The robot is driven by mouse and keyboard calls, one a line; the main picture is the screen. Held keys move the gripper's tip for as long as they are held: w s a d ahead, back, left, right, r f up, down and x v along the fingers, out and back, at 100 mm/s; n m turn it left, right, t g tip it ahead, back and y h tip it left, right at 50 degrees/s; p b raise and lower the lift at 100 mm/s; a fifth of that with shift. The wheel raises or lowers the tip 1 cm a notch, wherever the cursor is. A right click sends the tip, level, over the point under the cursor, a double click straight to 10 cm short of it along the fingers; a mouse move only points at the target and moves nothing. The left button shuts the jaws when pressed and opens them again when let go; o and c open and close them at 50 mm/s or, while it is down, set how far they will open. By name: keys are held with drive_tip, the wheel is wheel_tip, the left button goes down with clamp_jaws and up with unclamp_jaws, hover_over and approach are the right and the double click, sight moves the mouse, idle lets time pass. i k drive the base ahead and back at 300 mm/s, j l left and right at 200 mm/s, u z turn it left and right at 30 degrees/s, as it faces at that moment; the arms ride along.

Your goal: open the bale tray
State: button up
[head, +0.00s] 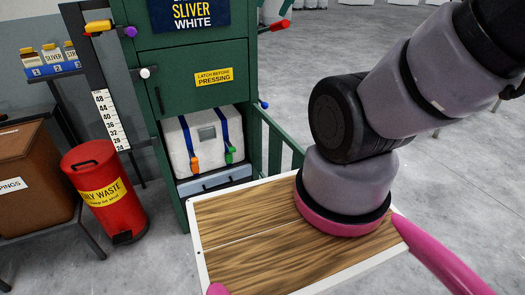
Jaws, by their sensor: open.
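The green press (190,60) stands at the centre left. In its lower opening a white bale (182,136) has two blue straps, one with an orange buckle and one with a green buckle. Under the bale is a blue-grey tray front (200,182) with a dark slot or handle along it. I take this to be the bale tray; it looks pushed in, level with the press frame. The wooden surface in front partly hides the area below it.
A green barred frame (272,150) stands out at the right of the opening. A red waste bin (95,185) and a brown box (35,170) stand to the left. Coloured knobs stick out from the press. Grey floor is clear at the right.

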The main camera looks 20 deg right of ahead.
sight(215, 173)
drive_tip(key=l+u, duration=0.55)
drive_tip(key=u, duration=0.2)
drive_tip(key=l+u, duration=0.1)
drive_tip(key=l, duration=0.3)
drive_tip(key=k+l, duration=0.15)
drive_tip(key=l, duration=0.2)
drive_tip(key=k+l+u, duration=0.15)
drive_tip(key=l, duration=0.65)
drive_tip(key=k+l+u, duration=0.15)
drive_tip(key=l, duration=0.2)
drive_tip(key=k+l, duration=0.1)
drive_tip(key=l, duration=0.3)
drive_tip(key=k+l, duration=0.1)
drive_tip(key=l, duration=0.3)
drive_tip(key=j+z, duration=0.25)
drive_tip(key=j, duration=1.55)
drive_tip(key=i+j+z, duration=0.1)
drive_tip(key=i+j, duration=0.35)
drive_tip(key=i+j+z, duration=0.1)
drive_tip(key=i+j, duration=0.35)
drive_tip(key=j, duration=0.1)
